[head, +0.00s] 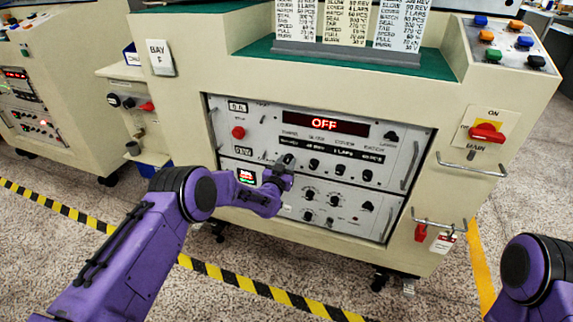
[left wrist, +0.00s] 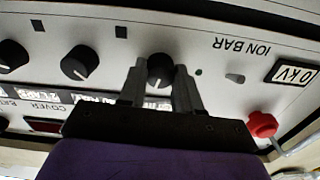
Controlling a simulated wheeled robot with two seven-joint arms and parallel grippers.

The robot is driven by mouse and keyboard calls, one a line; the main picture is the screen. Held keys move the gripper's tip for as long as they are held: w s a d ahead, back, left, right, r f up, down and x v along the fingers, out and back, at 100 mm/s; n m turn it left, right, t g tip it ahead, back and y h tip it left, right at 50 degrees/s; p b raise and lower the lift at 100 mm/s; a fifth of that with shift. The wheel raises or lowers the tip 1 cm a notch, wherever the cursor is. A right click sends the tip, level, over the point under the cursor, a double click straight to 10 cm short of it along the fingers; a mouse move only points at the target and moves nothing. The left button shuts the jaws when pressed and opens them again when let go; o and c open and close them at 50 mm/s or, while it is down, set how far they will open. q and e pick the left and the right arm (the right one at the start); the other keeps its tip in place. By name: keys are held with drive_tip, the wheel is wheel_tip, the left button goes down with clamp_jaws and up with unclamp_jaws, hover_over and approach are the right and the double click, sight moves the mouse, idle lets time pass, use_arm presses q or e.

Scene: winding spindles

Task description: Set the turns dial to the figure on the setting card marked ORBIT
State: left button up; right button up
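The grey control panel (head: 262,123) has a red OFF display (head: 324,125). Below it are small value windows (head: 343,153), reading about 90 REV, 1 LAPS and 60 PCS, above a row of black knobs (head: 340,169). My left gripper (head: 283,168) is at the row's left end. In the left wrist view, its fingers (left wrist: 160,85) are close on both sides of a black knob (left wrist: 160,68) and seem to touch it. That knob's label is hidden. Setting cards (head: 346,22) stand on top; their headings are cut off, so I cannot tell which is ORBIT. My right gripper is out of view.
A red button (head: 238,132) is left of the knobs; it also shows in the left wrist view (left wrist: 262,124). More knobs (head: 332,200) sit on a lower panel. A red main switch (head: 487,132) and metal handle (head: 471,170) are at right. My right arm is at the lower right.

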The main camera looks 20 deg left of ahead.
use_arm(q)
drive_tip(key=shift+c, duration=1.3)
drive_tip(key=shift+n, duration=0.4)
drive_tip(key=shift+f+n+b, duration=0.1)
drive_tip(key=shift+n+b, duration=0.55)
drive_tip(key=shift+n, duration=0.25)
drive_tip(key=shift+n+b, duration=0.6)
drive_tip(key=shift+n, duration=0.9)
drive_tip(key=o, duration=1)
drive_tip(key=shift+o, duration=0.2)
